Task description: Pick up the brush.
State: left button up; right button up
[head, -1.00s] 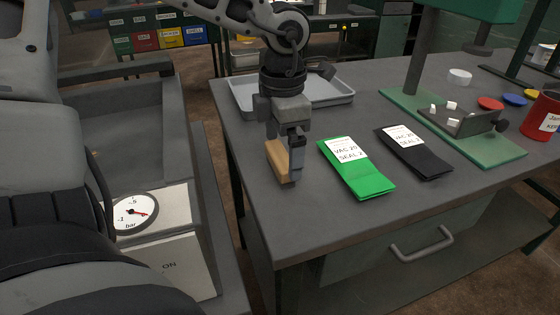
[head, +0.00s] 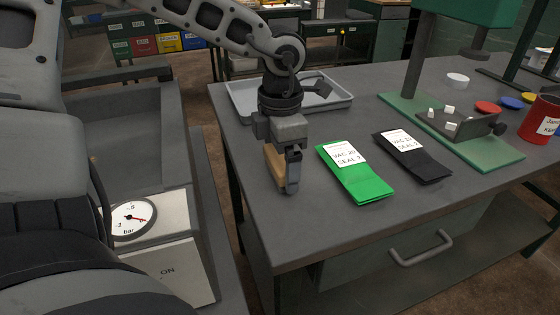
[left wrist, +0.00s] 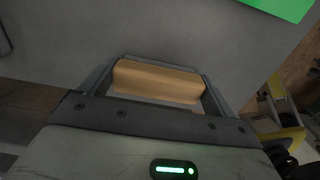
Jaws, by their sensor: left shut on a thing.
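The brush shows as a tan wooden block (head: 273,162) near the left edge of the grey table. My left gripper (head: 290,178) points down over it and is shut on it. In the left wrist view the wooden block (left wrist: 157,82) lies between the two fingers (left wrist: 157,88), touching or nearly touching both. The brush's underside and bristles are hidden. It appears to be at the table top; I cannot tell if there is a gap below. My right gripper is not in view.
A green seal packet (head: 357,178) and a black one (head: 413,158) lie right of the gripper. A grey tray (head: 340,103) is behind it. A green stand (head: 480,150) and red tin (head: 541,121) are further right. The front of the table (head: 300,225) is clear.

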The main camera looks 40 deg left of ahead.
pick_arm(q)
jog(key=shift+w+r, duration=0.1)
jog(key=shift+r, duration=0.4)
jog(key=s+d+r, duration=0.1)
jog(key=s+r, duration=1)
jog(key=s, duration=0.3)
jog(key=shift+d+r, duration=0.3)
jog(key=shift+d, duration=0.1)
jog(key=shift+o, duration=0.5)
